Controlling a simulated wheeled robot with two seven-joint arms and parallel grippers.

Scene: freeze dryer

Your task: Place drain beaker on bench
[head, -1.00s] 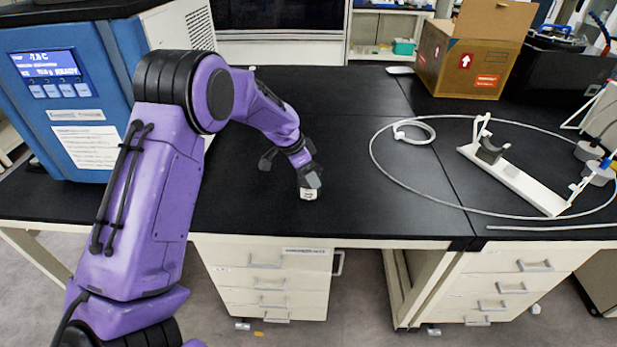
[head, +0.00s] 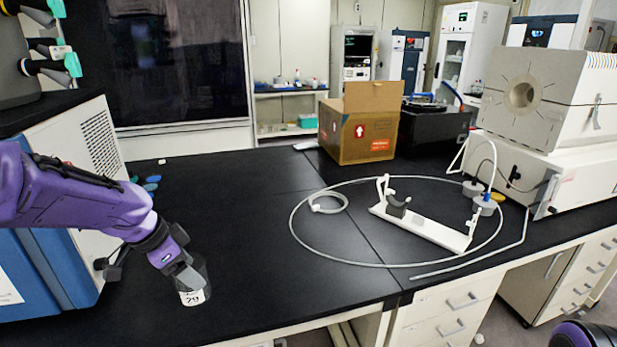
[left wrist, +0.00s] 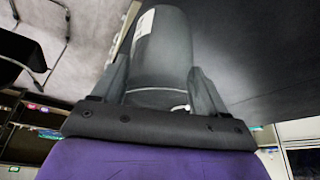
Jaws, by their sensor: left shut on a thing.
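The drain beaker (head: 194,296) is a small clear vessel with a white label. It is at the black bench's front left in the head view. My left gripper (head: 189,277) is shut on it from above and behind. In the left wrist view the beaker (left wrist: 163,55) is between the two fingers of the left gripper (left wrist: 160,85), with its label at the top. Whether its base touches the bench (head: 250,230) cannot be told. A purple part of my right arm shows at the bottom right corner of the head view; its gripper is out of view.
The blue and white freeze dryer (head: 75,265) stands close on the left of my left arm. A coiled tube (head: 292,225) rings a white stand (head: 425,227) on the right. A cardboard box (head: 357,128) is at the back. The bench between beaker and tube is clear.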

